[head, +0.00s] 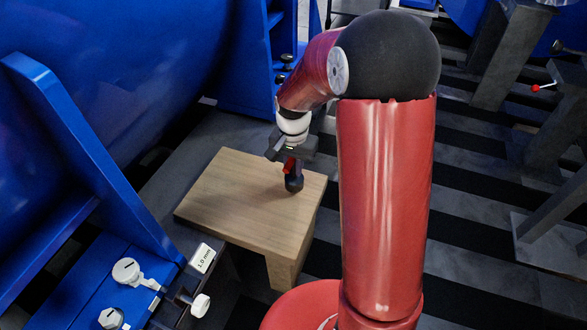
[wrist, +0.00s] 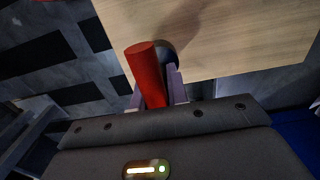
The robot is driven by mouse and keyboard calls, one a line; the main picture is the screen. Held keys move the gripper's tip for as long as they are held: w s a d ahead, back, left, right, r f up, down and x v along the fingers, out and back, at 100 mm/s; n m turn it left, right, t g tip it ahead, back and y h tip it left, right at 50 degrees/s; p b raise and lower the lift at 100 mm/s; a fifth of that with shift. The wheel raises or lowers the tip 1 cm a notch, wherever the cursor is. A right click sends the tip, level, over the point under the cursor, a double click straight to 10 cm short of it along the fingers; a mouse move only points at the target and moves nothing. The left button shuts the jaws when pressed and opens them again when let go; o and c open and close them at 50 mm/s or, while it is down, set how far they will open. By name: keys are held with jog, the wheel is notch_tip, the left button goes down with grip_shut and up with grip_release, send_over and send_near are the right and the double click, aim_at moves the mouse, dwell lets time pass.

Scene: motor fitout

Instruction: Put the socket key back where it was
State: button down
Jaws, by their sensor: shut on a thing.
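The socket key has a red handle (head: 289,167) and a dark round end (head: 294,184). My gripper (head: 290,158) is shut on it and holds it roughly upright, dark end down, over the right part of the wooden table (head: 235,195). Whether the dark end touches the tabletop or hangs just above it I cannot tell. In the wrist view the red handle of the socket key (wrist: 147,75) sits between the fingers of my gripper (wrist: 158,88), with its dark end partly hidden behind it.
The visible tabletop is otherwise clear. A large blue machine (head: 110,75) stands left and behind. A white block marked "1.0 mm" (head: 202,258) and white bolt-like parts (head: 127,271) are at the lower left. Grey posts (head: 508,55) stand at the right.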

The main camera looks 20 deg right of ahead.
jog(key=shift+f, duration=0.45)
jog(key=shift+f, duration=0.1)
jog(key=c, duration=1.4)
grip_release()
jog(key=shift+o, duration=0.2)
